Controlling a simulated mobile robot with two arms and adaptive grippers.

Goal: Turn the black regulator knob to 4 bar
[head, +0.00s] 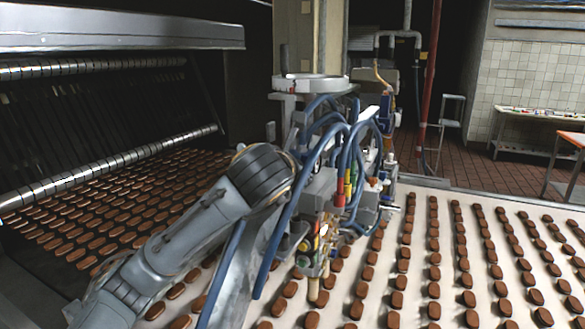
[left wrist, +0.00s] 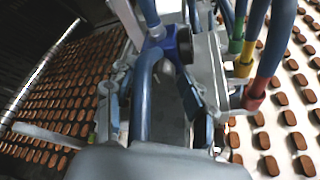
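I cannot pick out the black regulator knob for certain in either view. The depositing machine (head: 330,185), with blue hoses and coloured fittings, stands in the middle of the head view. My left arm comes in from the lower left in the head view, its wrist close to the hoses; the gripper's fingertips are hidden there. In the left wrist view my left gripper (left wrist: 150,85) has its grey fingers apart, with a blue hose and a blue fitting (left wrist: 180,45) showing between them. A small dark round part sits below that fitting, too small to identify. My right gripper is not in view.
Blue hoses (head: 340,135) crowd around my left wrist. Rows of brown biscuits lie on the white conveyor (head: 450,250) at right and on the dark belt at left. A metal roller (head: 130,157) spans the left belt. A table (head: 530,112) stands back right.

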